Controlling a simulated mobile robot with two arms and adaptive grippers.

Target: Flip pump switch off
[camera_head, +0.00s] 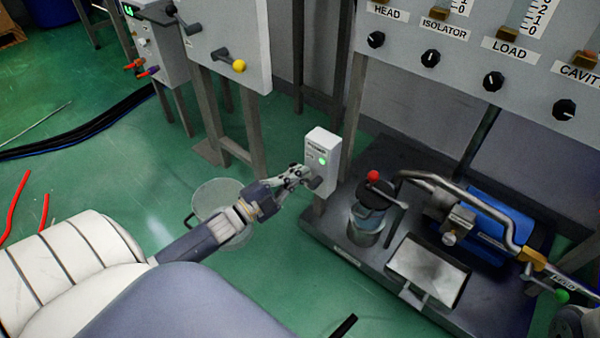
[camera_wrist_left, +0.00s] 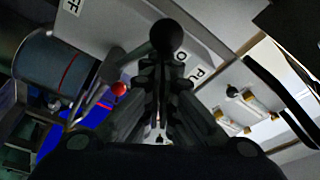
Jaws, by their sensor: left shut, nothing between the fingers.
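The pump switch box (camera_head: 321,150) is a pale upright box on a post in the middle of the head view, with a lit green lamp (camera_head: 323,161) on its face. A dark switch knob (camera_head: 316,183) sticks out low on the box. My left gripper (camera_head: 304,177) is shut and empty, its fingertips right at the knob. In the left wrist view, the round black knob (camera_wrist_left: 167,37) is just beyond the shut fingertips (camera_wrist_left: 165,62); I cannot tell whether they touch. Lettering on the box face is partly cut off and hidden. My right gripper is not in view.
A blue pump motor (camera_head: 490,225), pipes and a red-knobbed canister (camera_head: 368,228) stand on a dark base plate right of the box. A bucket (camera_head: 218,200) stands behind my left forearm. A panel of black dials (camera_head: 480,60) hangs at upper right.

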